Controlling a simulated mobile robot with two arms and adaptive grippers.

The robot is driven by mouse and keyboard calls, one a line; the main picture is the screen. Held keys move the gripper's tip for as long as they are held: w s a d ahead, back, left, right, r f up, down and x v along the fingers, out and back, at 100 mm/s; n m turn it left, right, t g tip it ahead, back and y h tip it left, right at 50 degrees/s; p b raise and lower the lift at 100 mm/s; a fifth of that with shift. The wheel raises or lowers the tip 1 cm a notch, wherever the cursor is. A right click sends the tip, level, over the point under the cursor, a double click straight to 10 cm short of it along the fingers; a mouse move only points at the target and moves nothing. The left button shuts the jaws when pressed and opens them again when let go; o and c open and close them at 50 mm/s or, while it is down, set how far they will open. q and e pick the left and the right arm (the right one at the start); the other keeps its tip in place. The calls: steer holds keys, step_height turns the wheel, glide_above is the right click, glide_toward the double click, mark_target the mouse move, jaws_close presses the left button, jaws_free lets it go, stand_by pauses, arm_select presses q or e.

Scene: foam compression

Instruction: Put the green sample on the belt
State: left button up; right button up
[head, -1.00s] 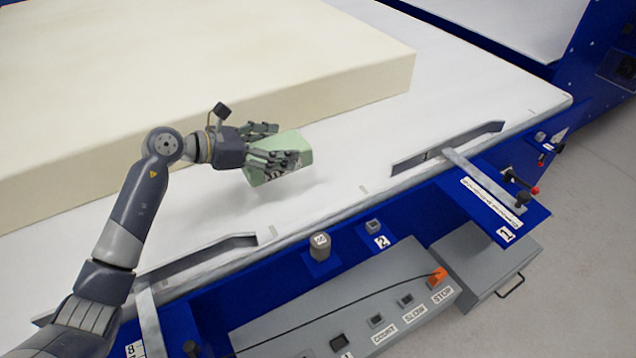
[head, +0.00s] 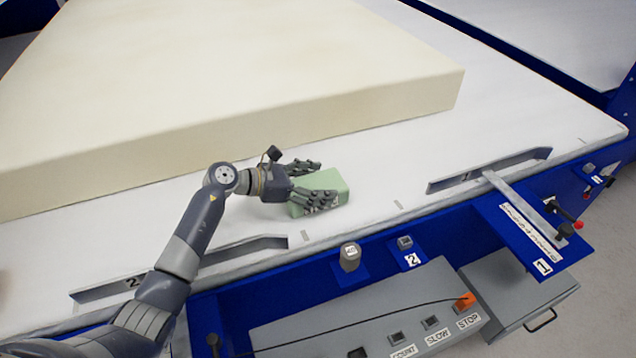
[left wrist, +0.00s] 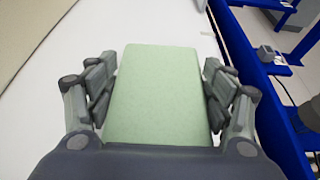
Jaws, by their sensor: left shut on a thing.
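The green sample (head: 329,188) is a pale green foam block, low over or on the white belt (head: 375,165). I cannot tell whether its underside touches the belt. My left gripper (head: 316,187) is shut on it, with fingers on both sides. In the left wrist view the green sample (left wrist: 155,95) lies between the two fingers of my left gripper (left wrist: 158,100). My right gripper is in neither view.
A large cream foam slab (head: 250,75) lies on the belt behind the sample. Metal guide rails (head: 490,170) stand along the belt's front edge. A grey control panel (head: 400,320) with several buttons, including an orange stop button (head: 465,300), is in front.

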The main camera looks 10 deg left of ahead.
arm_select(q)
steer(key=shift+f, duration=0.2)
steer(key=o, duration=0.9)
steer(key=shift+r, duration=0.1)
steer(key=shift+r, duration=0.2)
steer(key=b+v, duration=0.1)
steer(key=v, duration=0.9)
steer(key=shift+s+a, duration=0.2)
steer(key=shift+a, duration=0.1)
steer(key=shift+s+a+r, duration=0.35)
steer(key=shift+a, duration=0.1)
